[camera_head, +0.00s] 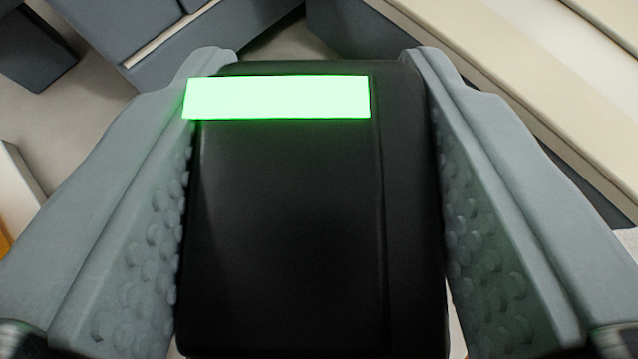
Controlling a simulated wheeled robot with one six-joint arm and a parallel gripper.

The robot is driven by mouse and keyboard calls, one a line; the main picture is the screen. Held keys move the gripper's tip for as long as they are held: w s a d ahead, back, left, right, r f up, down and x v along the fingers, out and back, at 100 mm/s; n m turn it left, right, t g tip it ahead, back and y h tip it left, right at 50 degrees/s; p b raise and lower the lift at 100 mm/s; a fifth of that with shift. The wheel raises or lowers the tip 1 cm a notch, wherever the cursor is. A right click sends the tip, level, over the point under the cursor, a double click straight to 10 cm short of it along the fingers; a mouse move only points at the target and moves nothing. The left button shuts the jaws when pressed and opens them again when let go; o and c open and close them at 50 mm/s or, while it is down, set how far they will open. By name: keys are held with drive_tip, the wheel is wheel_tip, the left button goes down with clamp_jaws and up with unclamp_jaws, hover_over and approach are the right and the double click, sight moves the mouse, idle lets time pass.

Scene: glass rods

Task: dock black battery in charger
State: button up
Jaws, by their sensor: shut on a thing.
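The black battery (290,220) fills the middle of the view. It is a black block with rounded edges and a glowing pale green bar (278,97) across its far end. My gripper (318,70) is shut on it, with one grey, studded finger pressed along its left side and the other along its right side. The battery hides most of what lies beyond and below it. I cannot pick out a charger for certain in this view.
Dark blue-grey blocky furniture (130,35) stands beyond the battery at the upper left. A long cream-topped surface (500,75) with dark sides runs diagonally across the upper right. Grey floor (85,115) shows at the left. A white edge with an orange patch lies at the far left.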

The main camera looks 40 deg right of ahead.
sight(320, 182)
drive_tip(key=shift+f, duration=2)
drive_tip(key=shift+f, duration=0.1)
drive_tip(key=o, duration=1.3)
drive_tip(key=v, duration=1.2)
drive_tip(key=shift+s, duration=0.1)
